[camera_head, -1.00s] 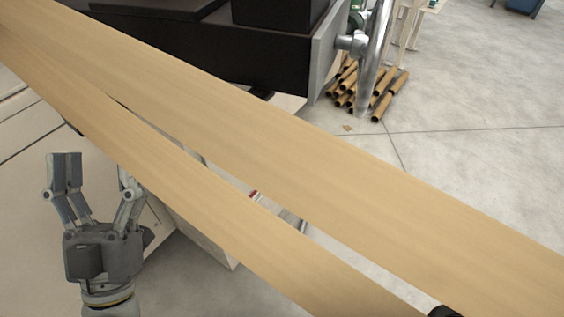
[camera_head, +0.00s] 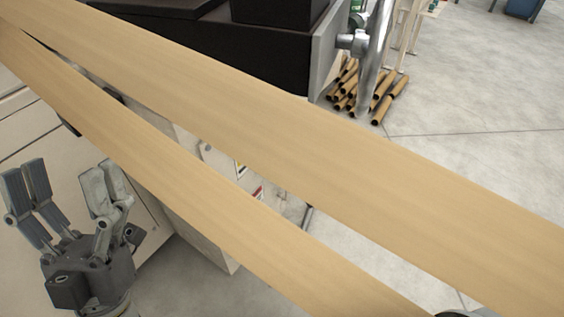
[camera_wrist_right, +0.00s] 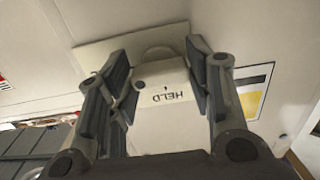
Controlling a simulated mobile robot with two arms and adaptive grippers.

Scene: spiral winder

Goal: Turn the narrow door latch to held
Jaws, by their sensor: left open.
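In the right wrist view a pale plate with the word HELD (camera_wrist_right: 168,95), upside down, sits between the fingers of my right gripper (camera_wrist_right: 160,85). A small round pale part (camera_wrist_right: 158,52) shows just beyond it. I cannot tell for sure which part is the latch handle or how it is turned. The right fingers stand apart on both sides of the marked plate; contact is not clear. In the head view my left gripper (camera_head: 68,182) is open and empty, at the lower left beside the pale machine housing (camera_head: 150,265). The latch does not show there.
Two wide tan strips (camera_head: 290,130) cross the head view diagonally and hide much behind them. A dark machine block (camera_head: 250,55) and a metal wheel (camera_head: 375,60) are at the top. Several tubes (camera_head: 365,95) lie on the floor. A yellow-marked label (camera_wrist_right: 252,92) is right of the right gripper.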

